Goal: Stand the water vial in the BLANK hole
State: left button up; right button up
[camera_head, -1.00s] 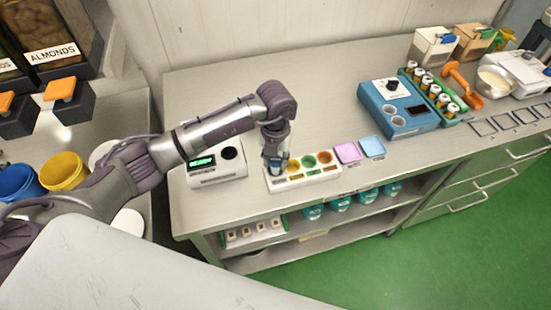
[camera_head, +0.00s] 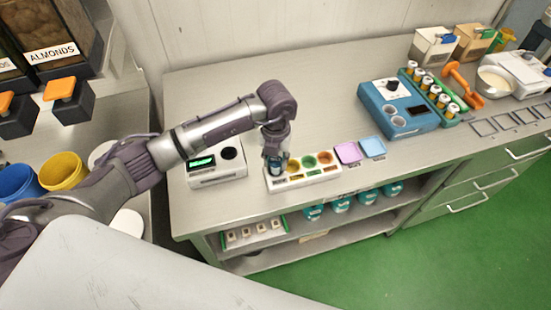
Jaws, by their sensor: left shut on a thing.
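My left gripper (camera_head: 275,157) points down at the left end of a white rack (camera_head: 318,180). It is shut on a small vial (camera_head: 277,170) with a blue-teal look, which is partly hidden by the fingers. The vial is over or in the leftmost place of the rack; I cannot tell how deep it sits. Labels on the rack front are too small to read, so I cannot tell which hole is BLANK. My right gripper is not in view.
A white meter (camera_head: 217,177) with a green display and a dark round opening stands just left of the rack. Pink (camera_head: 348,152) and blue (camera_head: 373,147) square trays lie to its right.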

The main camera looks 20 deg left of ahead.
aim_at(276, 160)
pick_arm(q)
jog(key=shift+f+b, duration=0.45)
jog(key=shift+f, duration=0.1)
jog(key=o, duration=0.8)
jog(key=shift+o, duration=0.2)
jog(key=shift+r, duration=0.15)
jog(key=shift+r+p, duration=0.8)
jog(key=shift+r, duration=0.15)
jog(key=shift+r+p, duration=2.75)
jog(key=shift+r, duration=1.7)
jog(key=shift+d+f, duration=0.1)
